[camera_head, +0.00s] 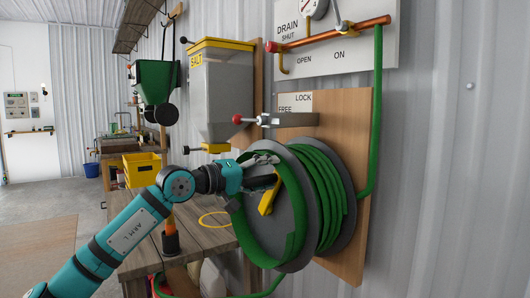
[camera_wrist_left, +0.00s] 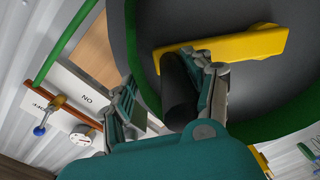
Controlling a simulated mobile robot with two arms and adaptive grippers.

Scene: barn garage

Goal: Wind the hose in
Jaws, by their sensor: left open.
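The hose reel (camera_head: 285,215) is a grey disc drum on a wooden board on the wall. A yellow crank (camera_head: 268,200) sits on the reel's face; in the left wrist view the yellow crank arm (camera_wrist_left: 235,45) carries a black handle (camera_wrist_left: 180,95). My left gripper (camera_head: 266,168) is at the crank, its fingers open (camera_wrist_left: 165,82) with the black handle between them. Whether a finger touches the handle I cannot tell. My right gripper is not in view.
A grey lever with a red knob (camera_head: 238,119) is beside the LOCK/FREE plate (camera_head: 300,101) above the reel. A copper pipe (camera_head: 335,33) and the SALT hopper (camera_head: 222,90) are higher up. A wooden bench (camera_head: 195,238) stands below left; hose (camera_head: 270,291) shows at the bottom.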

